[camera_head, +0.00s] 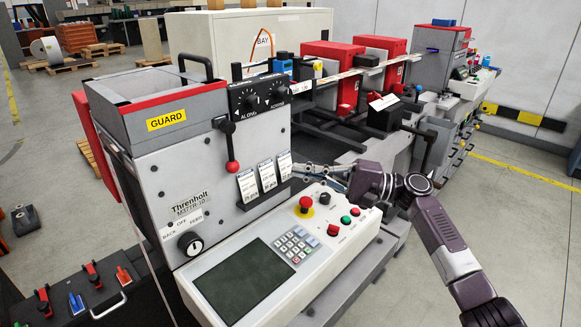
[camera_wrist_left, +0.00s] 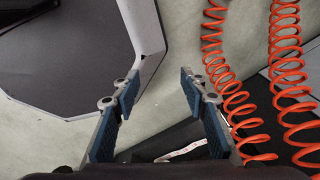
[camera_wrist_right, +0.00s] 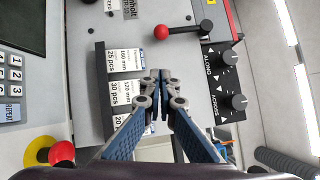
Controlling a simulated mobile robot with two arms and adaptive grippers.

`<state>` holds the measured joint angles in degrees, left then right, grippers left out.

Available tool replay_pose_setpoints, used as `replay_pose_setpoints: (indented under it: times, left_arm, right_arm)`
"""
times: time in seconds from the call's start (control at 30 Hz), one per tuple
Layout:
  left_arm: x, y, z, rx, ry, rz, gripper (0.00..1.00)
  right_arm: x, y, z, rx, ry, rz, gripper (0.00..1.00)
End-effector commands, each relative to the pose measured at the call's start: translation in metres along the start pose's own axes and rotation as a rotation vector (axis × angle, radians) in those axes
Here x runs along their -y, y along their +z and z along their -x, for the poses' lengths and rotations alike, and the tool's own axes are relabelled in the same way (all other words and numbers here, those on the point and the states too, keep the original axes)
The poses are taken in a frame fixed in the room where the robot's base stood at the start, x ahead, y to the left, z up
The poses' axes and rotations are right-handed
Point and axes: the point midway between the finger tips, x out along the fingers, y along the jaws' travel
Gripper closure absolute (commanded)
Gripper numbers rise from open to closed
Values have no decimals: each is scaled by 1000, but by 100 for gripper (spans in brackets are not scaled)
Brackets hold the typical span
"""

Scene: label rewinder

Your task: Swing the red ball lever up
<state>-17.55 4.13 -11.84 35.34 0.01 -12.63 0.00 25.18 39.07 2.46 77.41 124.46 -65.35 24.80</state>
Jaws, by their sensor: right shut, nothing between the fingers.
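The red ball lever (camera_head: 232,167) is on the grey front panel of the machine. Its black rod hangs down from a pivot below the dials, with the red ball at the bottom. In the right wrist view the red ball (camera_wrist_right: 161,32) lies ahead of the fingertips, its rod running right to the pivot. My right gripper (camera_head: 298,168) is shut and empty, right of the ball near the label cards; its fingertips also show in the right wrist view (camera_wrist_right: 158,76), apart from the ball. My left gripper (camera_wrist_left: 161,82) is open and empty, seen only in the left wrist view.
Label cards (camera_head: 268,175) stick out between the ball and my right gripper. Two black dials (camera_head: 250,98) sit above. The console with a red stop button (camera_head: 305,204) and keypad (camera_head: 295,243) lies below. Orange coiled hoses (camera_wrist_left: 285,80) hang near my left gripper.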

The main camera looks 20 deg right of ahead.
Motion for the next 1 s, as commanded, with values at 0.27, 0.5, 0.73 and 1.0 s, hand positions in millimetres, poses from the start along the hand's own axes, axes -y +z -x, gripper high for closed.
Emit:
replay_pose_setpoints:
  times: [0.27,0.5,0.73,1.0]
  left_arm:
    - [16,-9,31,-9,-18,3,60]
    - [14,-12,54,-11,-16,4,60]
    - [9,-14,63,-12,-10,6,60]
    - [6,-13,63,-11,-7,4,60]
  right_arm:
    - [7,2,-62,4,-2,-2,100]
    - [5,16,-95,3,1,-1,100]
    - [2,28,-107,1,0,-1,100]
    - [0,29,-109,1,0,0,100]
